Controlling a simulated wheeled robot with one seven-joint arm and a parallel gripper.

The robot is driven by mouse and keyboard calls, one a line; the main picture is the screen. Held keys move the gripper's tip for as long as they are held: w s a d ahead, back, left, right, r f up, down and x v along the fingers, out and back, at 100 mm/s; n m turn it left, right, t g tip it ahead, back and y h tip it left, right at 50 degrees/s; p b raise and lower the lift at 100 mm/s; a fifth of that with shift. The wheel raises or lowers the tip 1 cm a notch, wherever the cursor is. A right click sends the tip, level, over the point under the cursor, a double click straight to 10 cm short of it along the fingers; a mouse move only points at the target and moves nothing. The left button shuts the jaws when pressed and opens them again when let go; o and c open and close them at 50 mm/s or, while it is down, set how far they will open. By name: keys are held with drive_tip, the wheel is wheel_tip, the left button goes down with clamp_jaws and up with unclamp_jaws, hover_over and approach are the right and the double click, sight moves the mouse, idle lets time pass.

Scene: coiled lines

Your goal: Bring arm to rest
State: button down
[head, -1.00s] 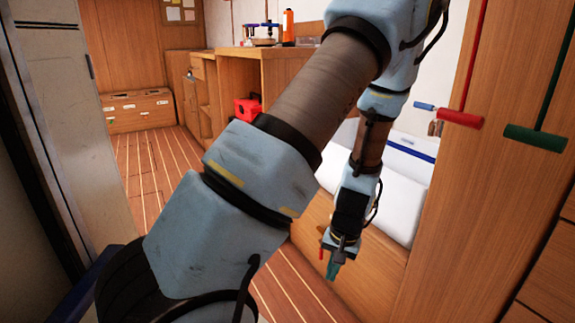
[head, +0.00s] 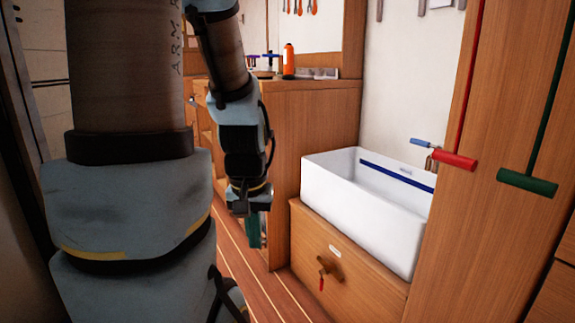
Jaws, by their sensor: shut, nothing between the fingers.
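My arm is folded up across the left of the head view, with its large grey-blue and brown links close to the camera. My gripper (head: 255,231) hangs at the arm's end, pointing down, left of the white basin. Its teal fingers are shut and hold nothing. It hangs in front of the wooden cabinet's lower side, and no contact with anything shows.
A white basin (head: 325,172) sits on a wooden box with a red-handled valve (head: 328,268). A wooden cabinet (head: 318,120) carries an orange bottle (head: 289,61). Red (head: 455,161) and green (head: 527,182) T-handles hang at right. Plank floor (head: 262,289) shows below.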

wheel_tip(320, 180, up, 31)
drive_tip(key=p, duration=2.9)
drive_tip(key=shift+p, duration=0.4)
